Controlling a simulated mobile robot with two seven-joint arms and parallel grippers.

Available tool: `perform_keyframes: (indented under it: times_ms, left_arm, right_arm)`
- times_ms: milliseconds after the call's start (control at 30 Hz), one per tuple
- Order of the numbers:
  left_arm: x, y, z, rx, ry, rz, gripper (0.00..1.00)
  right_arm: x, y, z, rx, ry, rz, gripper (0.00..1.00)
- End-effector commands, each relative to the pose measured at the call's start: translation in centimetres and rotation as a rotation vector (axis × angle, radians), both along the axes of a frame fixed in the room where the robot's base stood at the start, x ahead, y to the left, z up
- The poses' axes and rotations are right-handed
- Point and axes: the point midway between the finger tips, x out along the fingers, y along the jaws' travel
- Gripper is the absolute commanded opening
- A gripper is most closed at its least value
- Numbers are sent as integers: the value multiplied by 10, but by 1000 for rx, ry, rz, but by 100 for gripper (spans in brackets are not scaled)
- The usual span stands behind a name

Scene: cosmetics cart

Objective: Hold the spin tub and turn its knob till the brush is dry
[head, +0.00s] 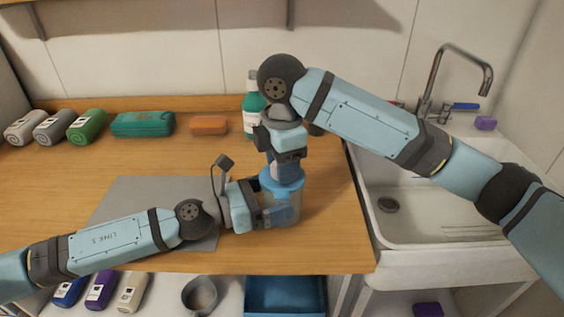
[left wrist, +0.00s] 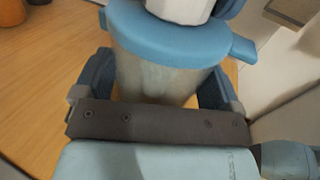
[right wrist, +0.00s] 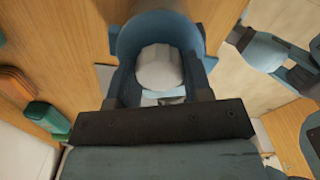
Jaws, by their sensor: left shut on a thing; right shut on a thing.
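The spin tub (head: 294,205) stands upright on the wooden counter, with a clear grey body and a blue lid (head: 284,183). My left gripper (head: 276,214) is shut around the tub's body from the left; the left wrist view shows its fingers on both sides of the body (left wrist: 160,75). My right gripper (head: 286,168) points down from above and is shut on the white knob on the lid. The knob (right wrist: 159,67) shows between its fingers in the right wrist view. The brush is not visible in any view.
A grey mat (head: 125,200) lies on the counter under my left arm. A teal bottle (head: 253,95), an orange block (head: 209,125), a teal case (head: 143,124) and rolled towels (head: 87,126) line the back. A white sink (head: 425,205) is at right. A blue bin (head: 285,297) is below.

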Motion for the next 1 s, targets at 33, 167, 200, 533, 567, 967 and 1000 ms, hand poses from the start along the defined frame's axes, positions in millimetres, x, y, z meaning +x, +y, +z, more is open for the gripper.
perform_keyframes:
  times_ms: [33,167,200,533,567,967,1000]
  left_arm:
    - [1,1,-1,1,1,3,57]
    - [1,1,-1,1,1,3,57]
    - [1,1,-1,1,1,3,57]
    - [1,1,-1,1,1,3,57]
    - [1,1,-1,1,1,3,57]
    - [1,1,-1,2,2,3,57]
    - [1,1,-1,2,2,2,57]
  right_arm:
    - [1,-1,1,-2,-1,42,22]
    - [1,-1,1,-2,-1,164,22]
    - [1,-1,1,-2,-1,200,22]
    - [1,-1,1,-2,-1,451,22]
    - [1,-1,1,-1,-1,469,22]
    - [1,-1,1,-1,-1,594,22]
    - [1,-1,1,-1,-1,597,22]
